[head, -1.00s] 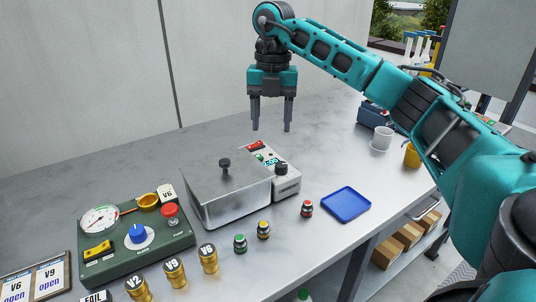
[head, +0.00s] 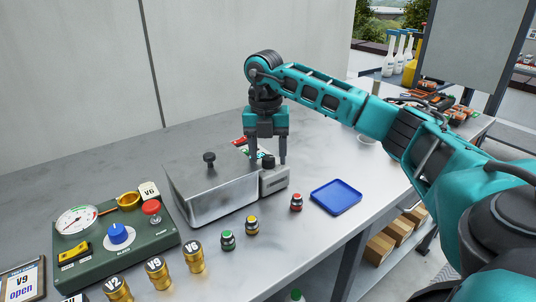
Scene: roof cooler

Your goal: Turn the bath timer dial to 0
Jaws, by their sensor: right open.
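The bath is a steel box (head: 212,192) with a lid and a black knob on top, standing on the grey bench. Its control unit (head: 276,182) is attached at its right end. The black timer dial (head: 268,161) is on top of that unit. My right gripper (head: 268,160) points down over the unit, open, with one finger on each side of the dial; I cannot tell if they touch it. The gripper hides part of the unit's top, including the display. My left gripper is not in view.
A green panel (head: 120,250) with gauge, blue knob and red button stands at left.

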